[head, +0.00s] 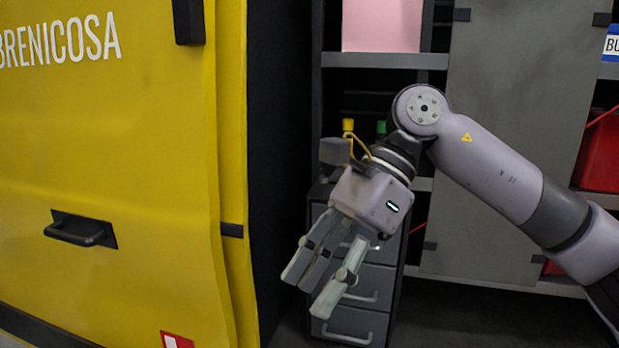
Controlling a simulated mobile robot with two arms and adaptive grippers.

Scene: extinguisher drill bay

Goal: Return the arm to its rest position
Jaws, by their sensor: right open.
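My right arm (495,170) comes in from the right and bends down at its elbow. My right gripper (308,294) hangs at the middle of the view, pointing down and to the left. Its fingers are apart and nothing is between them. It is in front of a grey drawer unit (365,318) and hides part of it; I cannot tell how far apart they are. My left gripper is not in view.
A yellow cabinet or vehicle side (150,190) with a dark handle (80,230) fills the left. Behind my arm are grey shelves (385,60) with a pink box (382,25), a grey panel (515,80) and a red container (600,150). Dark floor (460,320) shows at lower right.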

